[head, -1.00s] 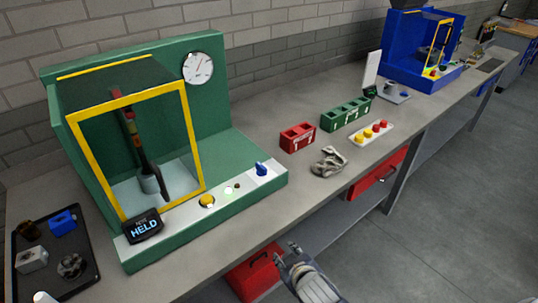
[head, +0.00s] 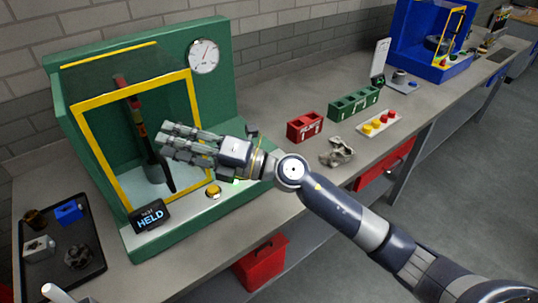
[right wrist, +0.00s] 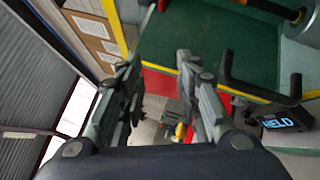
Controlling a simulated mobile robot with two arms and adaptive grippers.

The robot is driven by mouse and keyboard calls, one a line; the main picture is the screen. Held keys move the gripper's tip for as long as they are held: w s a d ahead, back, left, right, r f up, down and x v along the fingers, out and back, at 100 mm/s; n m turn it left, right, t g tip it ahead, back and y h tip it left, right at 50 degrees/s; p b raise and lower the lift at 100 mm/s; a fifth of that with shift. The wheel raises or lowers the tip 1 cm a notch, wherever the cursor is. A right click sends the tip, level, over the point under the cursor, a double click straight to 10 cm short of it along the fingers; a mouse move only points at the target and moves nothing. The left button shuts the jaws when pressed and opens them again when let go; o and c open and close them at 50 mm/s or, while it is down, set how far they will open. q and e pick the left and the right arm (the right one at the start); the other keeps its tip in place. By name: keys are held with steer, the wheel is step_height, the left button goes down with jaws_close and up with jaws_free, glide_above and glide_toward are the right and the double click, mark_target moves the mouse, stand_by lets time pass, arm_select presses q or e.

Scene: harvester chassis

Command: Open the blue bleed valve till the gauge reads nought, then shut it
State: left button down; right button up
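The green press (head: 222,100) stands on the bench at left, with a yellow-framed guard (head: 132,97) and a round white gauge (head: 203,56) on its back panel. The gauge's needle is too small to read. The blue bleed valve is hidden behind my right wrist. My right gripper (head: 165,140) is in front of the guard, its fingers pointing left above the front panel. In the right wrist view its two fingers (right wrist: 158,60) are apart, with nothing between them. My left gripper is not in view.
A dark display reading HELD (head: 150,217) and a yellow button (head: 213,192) are on the press front. A black tray (head: 92,262) with small parts lies at left. Red (head: 305,126) and green (head: 354,102) bins and a grey cloth (head: 337,152) sit to the right.

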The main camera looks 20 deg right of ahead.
steer(key=w+d+f+n+g+h, duration=0.3)
steer(key=d+f+n+g+h, duration=0.15)
steer(key=f+n+h, duration=0.3)
steer(key=w+d+f+m+h, duration=0.1)
steer(key=w+d+h, duration=0.3)
steer(key=d, duration=0.6)
steer(key=w+d+f+m+h, duration=0.15)
steer(key=d+h, duration=0.35)
steer(key=d, duration=0.5)
steer(key=shift+n+g, duration=0.25)
steer(key=shift+n, duration=0.25)
steer(key=p+x, duration=0.3)
steer(key=x, duration=0.6)
steer(key=shift+s+f, duration=0.15)
steer(key=shift+x, duration=0.8)
steer(key=shift+s, duration=0.1)
jaws_close()
